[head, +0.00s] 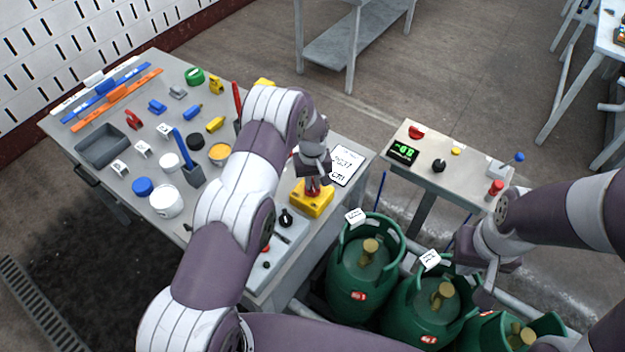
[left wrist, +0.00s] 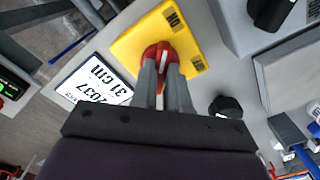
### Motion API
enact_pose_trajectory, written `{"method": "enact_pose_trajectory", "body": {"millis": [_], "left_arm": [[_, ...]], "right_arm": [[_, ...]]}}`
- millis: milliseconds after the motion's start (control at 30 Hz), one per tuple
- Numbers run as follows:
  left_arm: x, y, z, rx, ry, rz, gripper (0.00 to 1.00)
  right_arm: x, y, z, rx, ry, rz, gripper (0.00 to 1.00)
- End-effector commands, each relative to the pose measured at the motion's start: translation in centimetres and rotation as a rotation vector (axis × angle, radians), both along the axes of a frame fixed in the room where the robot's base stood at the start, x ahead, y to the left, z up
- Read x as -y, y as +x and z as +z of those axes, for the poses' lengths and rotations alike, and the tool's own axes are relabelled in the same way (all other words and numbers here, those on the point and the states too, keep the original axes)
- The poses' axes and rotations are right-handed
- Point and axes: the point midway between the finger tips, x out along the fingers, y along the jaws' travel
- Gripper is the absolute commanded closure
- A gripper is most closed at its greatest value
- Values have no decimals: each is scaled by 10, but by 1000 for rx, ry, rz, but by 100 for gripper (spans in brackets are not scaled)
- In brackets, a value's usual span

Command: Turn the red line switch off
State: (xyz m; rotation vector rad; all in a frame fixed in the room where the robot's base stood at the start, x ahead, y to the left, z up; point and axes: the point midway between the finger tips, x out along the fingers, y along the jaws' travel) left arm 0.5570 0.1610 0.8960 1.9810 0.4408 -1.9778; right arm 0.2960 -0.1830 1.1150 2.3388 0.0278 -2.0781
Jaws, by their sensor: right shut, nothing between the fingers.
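The red line switch is a red knob (left wrist: 163,52) on a yellow box (left wrist: 135,45), which also shows in the head view (head: 312,202). The box has two dark labels; one reads ON upside down, the other is too small to read surely. My left gripper (head: 315,180) is above the box, its two grey fingers closed around the knob in the left wrist view (left wrist: 167,68). The fingers hide part of the knob, and I cannot tell its exact setting. My right gripper (head: 488,285) is shut and empty over the green cylinders, away from the switch.
A white sign (head: 345,166) lies beside the box. A black knob (head: 286,218) sits on a grey panel nearby. Tools and pots crowd the left table (head: 105,205). Green cylinders (head: 345,285) stand in front. A small console (head: 440,182) with a green display stands right.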

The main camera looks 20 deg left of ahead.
Motion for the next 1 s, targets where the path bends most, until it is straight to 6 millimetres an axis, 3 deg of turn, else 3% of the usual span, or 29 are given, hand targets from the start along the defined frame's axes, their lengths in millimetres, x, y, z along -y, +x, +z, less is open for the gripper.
{"method": "enact_pose_trajectory", "body": {"millis": [467, 1000], "left_arm": [[0, 0, -3, -3, -1, -104, 100], [0, 0, -3, -2, -1, -586, 100]], "right_arm": [[0, 0, -11, 0, 0, 0, 100], [0, 0, -44, 0, 0, 0, 100]]}}
